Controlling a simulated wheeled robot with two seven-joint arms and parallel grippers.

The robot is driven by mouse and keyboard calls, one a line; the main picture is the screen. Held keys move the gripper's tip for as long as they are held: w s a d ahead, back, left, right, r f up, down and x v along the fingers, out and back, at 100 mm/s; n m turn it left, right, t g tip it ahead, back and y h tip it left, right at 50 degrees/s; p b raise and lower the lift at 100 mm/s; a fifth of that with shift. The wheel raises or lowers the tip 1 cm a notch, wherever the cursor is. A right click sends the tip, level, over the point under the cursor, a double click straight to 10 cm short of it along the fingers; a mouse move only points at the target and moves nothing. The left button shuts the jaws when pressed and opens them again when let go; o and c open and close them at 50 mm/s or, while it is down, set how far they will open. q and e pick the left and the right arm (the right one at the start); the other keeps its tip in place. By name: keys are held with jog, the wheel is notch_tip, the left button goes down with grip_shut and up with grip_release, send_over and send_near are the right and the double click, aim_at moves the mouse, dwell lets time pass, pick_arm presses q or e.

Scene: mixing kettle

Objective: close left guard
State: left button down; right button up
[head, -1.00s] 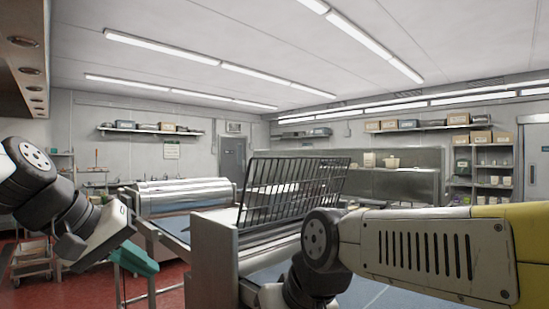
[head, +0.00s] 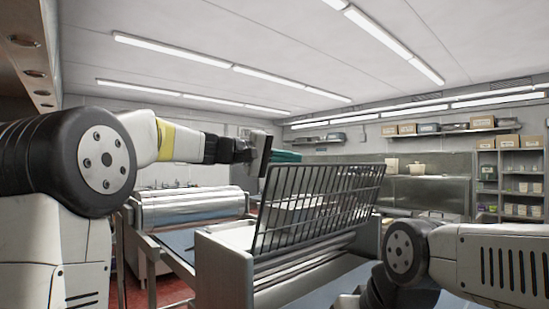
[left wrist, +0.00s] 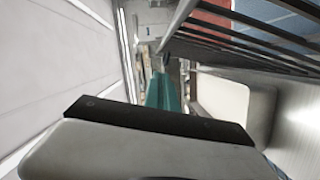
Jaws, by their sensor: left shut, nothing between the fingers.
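The machine's steel end panel (head: 222,275) stands below the guard. A long shiny metal roller cover (head: 190,207) lies on the unit to the left. Shelves with boxes (head: 510,180) line the far right wall. Red floor shows at the lower left.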

pick_arm(q)
jog(key=shift+s+d+f, duration=0.25)
jog(key=shift+s+d, duration=0.1)
jog(key=shift+d, duration=0.35)
jog(key=shift+s+d+f, duration=0.2)
jog(key=shift+s+d, duration=0.2)
jog(key=shift+d, duration=0.25)
jog(key=shift+s+d+f, duration=0.25)
jog(key=shift+s+d, duration=0.1)
jog(key=shift+d, duration=0.35)
